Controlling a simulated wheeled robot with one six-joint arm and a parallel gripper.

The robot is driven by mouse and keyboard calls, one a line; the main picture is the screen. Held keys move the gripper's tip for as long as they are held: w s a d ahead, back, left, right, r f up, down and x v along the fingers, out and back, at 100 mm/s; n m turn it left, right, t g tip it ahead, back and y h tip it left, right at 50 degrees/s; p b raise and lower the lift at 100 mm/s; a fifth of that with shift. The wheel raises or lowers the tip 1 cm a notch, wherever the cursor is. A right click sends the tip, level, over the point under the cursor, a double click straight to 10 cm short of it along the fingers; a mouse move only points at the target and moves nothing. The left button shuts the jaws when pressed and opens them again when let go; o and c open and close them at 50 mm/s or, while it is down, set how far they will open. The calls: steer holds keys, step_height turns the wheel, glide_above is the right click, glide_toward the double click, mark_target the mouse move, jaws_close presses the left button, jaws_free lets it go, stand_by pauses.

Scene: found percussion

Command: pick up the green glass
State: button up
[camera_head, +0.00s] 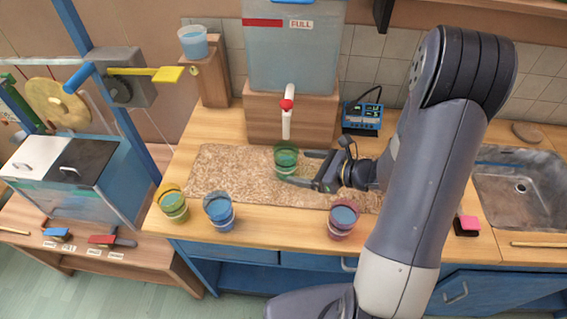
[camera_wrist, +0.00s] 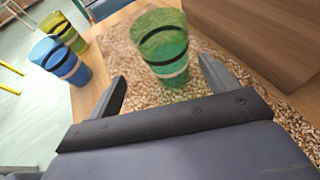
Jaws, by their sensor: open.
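The green glass (camera_head: 286,160) stands upright on the speckled mat (camera_head: 215,170), below the tank's red tap, with dark and pale bands around it. In the wrist view the green glass (camera_wrist: 163,55) is upright just beyond the fingertips, near the middle of the gap. My gripper (camera_head: 300,168) reaches in from the right, its fingers level with the glass. In the wrist view my gripper (camera_wrist: 163,75) is open, one finger on each side, and I see no contact with the glass.
Yellow (camera_head: 172,203), blue (camera_head: 219,211) and pink (camera_head: 343,218) glasses stand along the counter's front. A water tank (camera_head: 292,50) with a tap (camera_head: 287,104) stands behind on a wooden block (camera_head: 262,118). A sink (camera_head: 520,190) is at right. The mat's left part is clear.

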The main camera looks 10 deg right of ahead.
mark_target(295, 165)
steer(key=shift+w+d+f+p+x, duration=0.15)
steer(key=shift+p+x, duration=0.15)
steer(key=shift+x, duration=0.9)
steer(key=shift+w+d+f+p+x, duration=0.1)
steer(key=shift+p+x, duration=0.25)
steer(key=shift+x, duration=0.85)
steer(key=shift+w+d+f+p+x, duration=0.15)
steer(key=shift+p+x, duration=0.15)
steer(key=shift+x, duration=0.9)
steer(key=shift+s, duration=0.1)
steer(key=c, duration=1.2)
steer(key=shift+c, duration=0.9)
steer(key=shift+r, duration=0.2)
